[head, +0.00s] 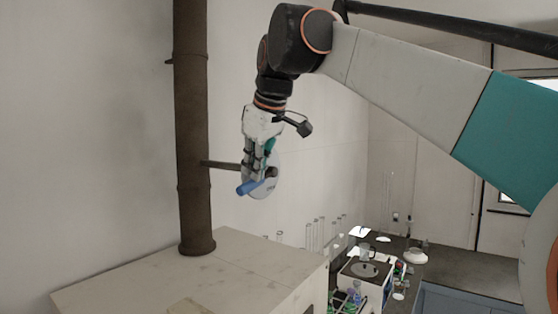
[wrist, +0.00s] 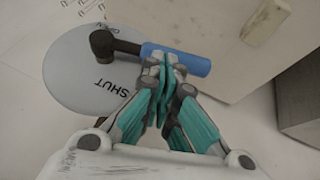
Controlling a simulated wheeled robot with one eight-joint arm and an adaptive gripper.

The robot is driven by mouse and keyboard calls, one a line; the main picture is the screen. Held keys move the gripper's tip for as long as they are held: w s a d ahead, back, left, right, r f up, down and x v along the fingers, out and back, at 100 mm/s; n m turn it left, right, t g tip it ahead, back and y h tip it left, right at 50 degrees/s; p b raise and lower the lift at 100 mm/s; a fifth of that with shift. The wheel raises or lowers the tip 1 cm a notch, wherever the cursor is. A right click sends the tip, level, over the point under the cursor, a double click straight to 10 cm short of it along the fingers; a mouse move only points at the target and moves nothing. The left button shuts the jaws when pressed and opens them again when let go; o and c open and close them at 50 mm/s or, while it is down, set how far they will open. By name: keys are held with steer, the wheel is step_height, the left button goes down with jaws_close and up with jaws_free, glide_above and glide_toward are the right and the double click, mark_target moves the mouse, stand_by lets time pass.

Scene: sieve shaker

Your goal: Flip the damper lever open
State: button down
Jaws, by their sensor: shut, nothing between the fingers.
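The damper lever has a black arm and a blue grip (wrist: 185,61). It turns on a dark hub in front of a pale round plate (wrist: 70,75) marked OPEN and SHUT. In the wrist view the arm runs right from the hub, close beside the OPEN mark, with SHUT below it. In the head view the blue grip (head: 250,187) sticks out at the lower left of the plate (head: 264,188). My gripper (wrist: 164,62) is shut and empty, its fingertips at the near side of the blue grip; I cannot tell whether they touch. My gripper (head: 260,165) partly hides the plate in the head view.
A rusty vertical pipe (head: 192,120) stands left of the lever, joined by a dark rod (head: 220,165). Below is a pale box top (head: 230,270). A bench with glassware and a white device (head: 365,270) stands lower right.

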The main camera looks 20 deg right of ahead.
mark_target(252, 182)
steer(key=f+h+b, duration=0.1)
steer(key=f+t+b, duration=0.1)
steer(key=s+f+n+t+h+b, duration=0.1)
steer(key=shift+a+f+h, duration=0.1)
steer(key=shift+a+h, duration=0.2)
steer(key=shift+a, duration=0.1)
steer(key=f+h+b, duration=0.1)
steer(key=f+t+b, duration=0.1)
steer(key=n+t+h+b, duration=0.1)
steer(key=shift+w+d+f+h, duration=0.3)
steer(key=shift+f, duration=0.1)
steer(key=shift+w+d+f+n+t+h+b, duration=0.25)
steer(key=shift+w+d+f+t+h+b, duration=0.15)
steer(key=shift+d+f+t+h+b, duration=0.3)
steer(key=shift+w+d+f+n+t+h+b, duration=0.25)
steer(key=shift+w+d+f+t+h+b, duration=0.25)
steer(key=shift+f+b, duration=0.4)
steer(key=shift+d, duration=0.15)
steer(key=shift+s, duration=0.1)
